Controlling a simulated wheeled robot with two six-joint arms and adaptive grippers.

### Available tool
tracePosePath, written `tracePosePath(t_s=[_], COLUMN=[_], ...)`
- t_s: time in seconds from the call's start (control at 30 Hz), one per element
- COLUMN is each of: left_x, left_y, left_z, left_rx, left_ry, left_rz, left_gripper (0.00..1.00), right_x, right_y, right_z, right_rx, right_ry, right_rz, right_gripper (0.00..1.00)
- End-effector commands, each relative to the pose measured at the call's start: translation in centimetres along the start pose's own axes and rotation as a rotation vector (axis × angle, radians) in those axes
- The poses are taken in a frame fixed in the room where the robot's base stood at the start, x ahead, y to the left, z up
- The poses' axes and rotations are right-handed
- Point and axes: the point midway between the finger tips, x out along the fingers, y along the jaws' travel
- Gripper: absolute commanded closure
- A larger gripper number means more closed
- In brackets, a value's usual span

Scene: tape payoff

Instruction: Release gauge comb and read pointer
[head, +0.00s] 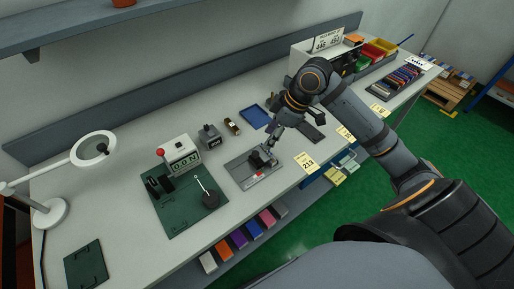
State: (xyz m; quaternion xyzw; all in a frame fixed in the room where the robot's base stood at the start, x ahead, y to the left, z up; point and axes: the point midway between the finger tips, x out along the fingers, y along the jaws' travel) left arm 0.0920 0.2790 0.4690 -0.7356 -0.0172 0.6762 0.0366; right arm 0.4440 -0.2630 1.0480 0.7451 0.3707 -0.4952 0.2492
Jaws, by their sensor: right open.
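A small black fixture with a red mark (259,160) stands on a grey base plate (239,171) near the middle of the bench. I cannot tell whether it is the gauge comb. My right gripper (270,149) is open, close above the black fixture, pointing down; whether it touches is too small to tell. On a green mat (181,222) to the left stands a white box with dark display characters and a red knob (181,155). A round dark piece with a thin white pointer-like rod (203,188) sits on that mat. My left gripper is out of view.
A blue tray (254,116) and a small grey block (210,136) lie behind the plate. A white lamp (93,149) stands at left. Colored bins (377,50) and a dark rack (395,80) are at the far right. Yellow labels line the front edge.

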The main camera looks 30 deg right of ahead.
Motion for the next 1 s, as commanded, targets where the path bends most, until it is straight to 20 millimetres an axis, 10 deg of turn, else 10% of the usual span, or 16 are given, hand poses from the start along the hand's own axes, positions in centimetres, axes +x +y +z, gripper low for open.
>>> tracePosePath(t_s=[0.43, 0.83, 1.0], left_x=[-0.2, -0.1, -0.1], left_y=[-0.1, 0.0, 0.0], left_z=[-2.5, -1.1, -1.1], left_rx=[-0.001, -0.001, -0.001], left_ry=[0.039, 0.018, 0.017], left_rz=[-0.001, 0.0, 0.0], left_gripper=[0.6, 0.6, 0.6], right_x=[8.1, 9.1, 9.0], right_y=[-0.1, -0.1, -0.1], right_z=[-0.1, 0.0, 0.0], right_rx=[0.004, 0.002, 0.002], right_ry=[0.003, -0.001, -0.001], right_rz=[-0.004, 0.0, 0.0], right_gripper=[0.54, 0.55, 0.78])
